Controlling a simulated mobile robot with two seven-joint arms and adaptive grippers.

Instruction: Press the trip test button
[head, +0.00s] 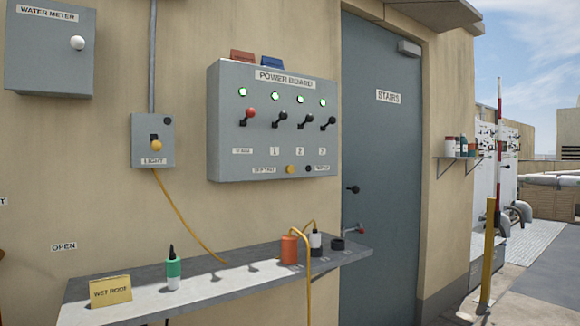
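The grey power board (227,150) is mounted on the tan wall, left of the door. Near its lower edge is a small yellow round button (290,169), just right of a label (264,169) that seems to read "TRIP TEST". A black button (308,168) sits to its right, beside another small label. Above are a red-handled lever (248,114) and three black levers (305,119), with a row of lit green lamps (275,96). Neither gripper shows in the head view.
A grey shelf (215,285) below the board holds a green-and-white bottle (173,270), an orange container (289,249), a dark-and-white bottle (315,243) and a "WET ROOF" sign (110,291). A yellow cable (185,217) hangs from the light switch box (153,139). The board's front is unobstructed.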

